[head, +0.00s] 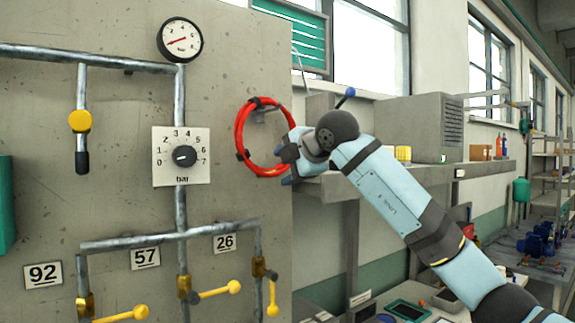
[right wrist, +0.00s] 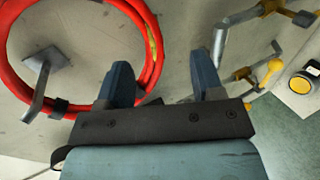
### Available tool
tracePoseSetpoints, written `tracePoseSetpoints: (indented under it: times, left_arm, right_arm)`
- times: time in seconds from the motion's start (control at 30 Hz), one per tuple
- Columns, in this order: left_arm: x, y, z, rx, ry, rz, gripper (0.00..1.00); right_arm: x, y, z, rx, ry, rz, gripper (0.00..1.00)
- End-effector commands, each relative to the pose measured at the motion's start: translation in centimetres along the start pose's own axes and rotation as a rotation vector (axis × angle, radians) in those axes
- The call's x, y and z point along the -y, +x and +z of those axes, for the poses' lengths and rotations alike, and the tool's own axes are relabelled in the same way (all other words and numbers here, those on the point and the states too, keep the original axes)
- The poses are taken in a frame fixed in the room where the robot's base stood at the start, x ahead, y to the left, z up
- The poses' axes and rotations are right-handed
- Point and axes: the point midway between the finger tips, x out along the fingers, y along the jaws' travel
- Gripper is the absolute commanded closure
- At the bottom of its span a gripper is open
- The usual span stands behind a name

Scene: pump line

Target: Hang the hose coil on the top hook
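The red hose coil (head: 239,137) is a ring with dark bands, upright against the grey panel. A grey metal hook (head: 263,114) shows inside the ring, near its top. In the right wrist view the hook (right wrist: 48,68) sticks out through the coil (right wrist: 76,108); whether the coil rests on it I cannot tell. My right gripper (head: 287,165) is at the coil's lower right. In the right wrist view its fingers (right wrist: 165,85) are apart, with the left finger overlapping the coil's edge. Nothing is clamped between them. My left gripper is out of view.
The panel (head: 110,110) carries pipes, a gauge (head: 180,39), a dial (head: 182,156) and yellow valve handles (head: 221,290) below the coil. A shelf (head: 335,186) with a grey box (head: 420,128) stands right of the panel, behind my right arm.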

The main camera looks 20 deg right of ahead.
Motion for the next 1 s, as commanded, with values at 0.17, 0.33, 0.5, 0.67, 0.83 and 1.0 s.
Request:
tracePoseSetpoints:
  times: [0.17,0.33,0.5,0.67,0.83,1.0]
  left_arm:
    - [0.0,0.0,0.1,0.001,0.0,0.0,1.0]
    - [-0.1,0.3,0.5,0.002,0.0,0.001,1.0]
    - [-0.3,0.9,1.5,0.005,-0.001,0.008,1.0]
    - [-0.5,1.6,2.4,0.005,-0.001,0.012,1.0]
    - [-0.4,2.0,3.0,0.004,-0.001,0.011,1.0]
    - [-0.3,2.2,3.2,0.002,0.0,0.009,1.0]
  right_arm:
    - [0.0,0.0,0.1,0.001,0.001,0.001,0.39]
    - [0.0,-1.1,0.1,0.001,0.001,0.004,0.39]
    - [0.1,-4.2,0.1,0.002,0.0,0.006,0.39]
    - [0.1,-8.0,0.0,0.001,-0.001,0.007,0.39]
    - [0.1,-11.4,0.1,0.002,-0.001,0.005,0.39]
    - [0.0,-13.3,0.0,0.0,0.0,0.003,0.39]
